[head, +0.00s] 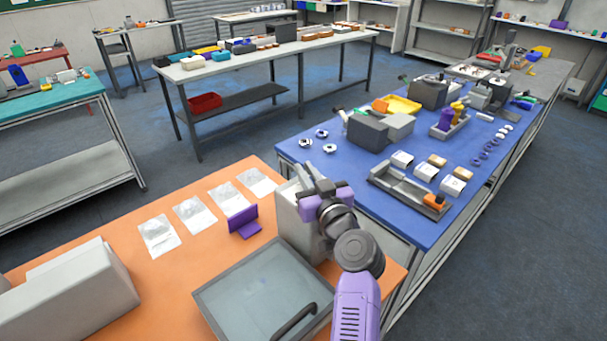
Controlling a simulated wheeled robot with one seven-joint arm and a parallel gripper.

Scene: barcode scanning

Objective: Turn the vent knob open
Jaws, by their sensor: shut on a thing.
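My gripper (312,178) has purple and dark jaws and is at the upper part of a grey box-shaped unit (289,215) on the orange table. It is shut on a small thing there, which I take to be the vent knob. The knob itself is hidden by the jaws and wrist, so its angle cannot be told. In front of the unit is a flat, grey-framed, see-through lid (250,285) with a dark curved handle (294,321). The lid looks closed.
A purple stand (244,221) and several clear pouches (195,215) lie left of the unit on the orange table (185,275). A large grey box (75,295) stands at the left. A blue table (400,220) with trays and parts adjoins at the right.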

